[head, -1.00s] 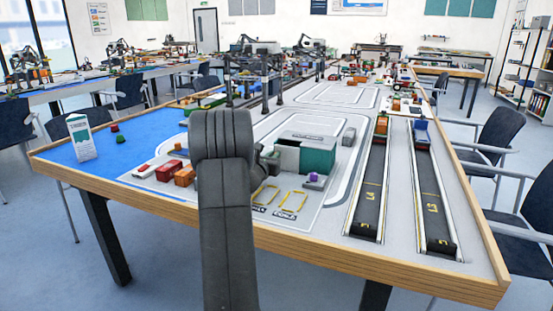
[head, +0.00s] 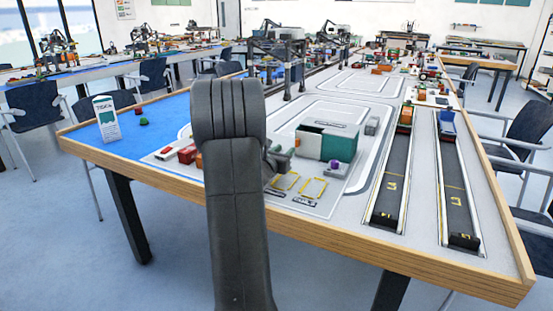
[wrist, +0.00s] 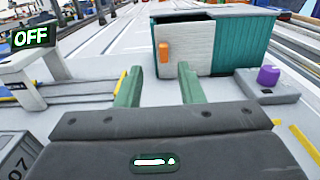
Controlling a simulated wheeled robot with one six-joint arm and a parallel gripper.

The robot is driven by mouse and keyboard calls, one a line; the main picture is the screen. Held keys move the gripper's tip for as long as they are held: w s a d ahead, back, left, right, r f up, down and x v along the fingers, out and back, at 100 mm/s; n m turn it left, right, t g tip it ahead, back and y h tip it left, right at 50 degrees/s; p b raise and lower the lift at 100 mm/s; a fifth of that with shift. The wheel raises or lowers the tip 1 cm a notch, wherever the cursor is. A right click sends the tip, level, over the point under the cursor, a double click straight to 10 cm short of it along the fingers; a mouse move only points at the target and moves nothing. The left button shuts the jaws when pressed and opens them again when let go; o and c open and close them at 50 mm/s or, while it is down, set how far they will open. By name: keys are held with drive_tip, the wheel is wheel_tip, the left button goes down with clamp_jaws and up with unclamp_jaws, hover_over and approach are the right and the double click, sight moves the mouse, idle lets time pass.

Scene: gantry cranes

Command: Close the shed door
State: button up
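The shed (head: 340,146) is a small box with a white part and a teal part, standing on the table's grey mat. In the wrist view, its white panel (wrist: 196,56) with an upright orange handle (wrist: 164,52) faces me, beside the ribbed teal part (wrist: 240,45). A dark gap shows along the top behind the white panel; how far the door stands open is unclear. My gripper (wrist: 160,72) is open and empty, its two green fingers apart just short of the panel, the handle ahead between them. In the head view my arm hides most of the gripper.
A grey block with a purple knob (wrist: 268,75) stands right of the shed. A white stand with an OFF sign (wrist: 30,37) is at left. Red and orange blocks (head: 187,154) lie left of my arm. Two dark conveyor lanes (head: 393,180) run at right.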

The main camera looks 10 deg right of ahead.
sight(298, 141)
drive_tip(key=v, duration=0.5)
drive_tip(key=shift+s+a, duration=0.15)
drive_tip(key=x, duration=0.9)
drive_tip(key=d+x, duration=0.1)
drive_tip(key=x, duration=0.4)
drive_tip(key=shift+s+p, duration=0.3)
drive_tip(key=shift+p, duration=0.1)
drive_tip(key=shift+s+d, duration=0.15)
drive_tip(key=shift+s, duration=0.05)
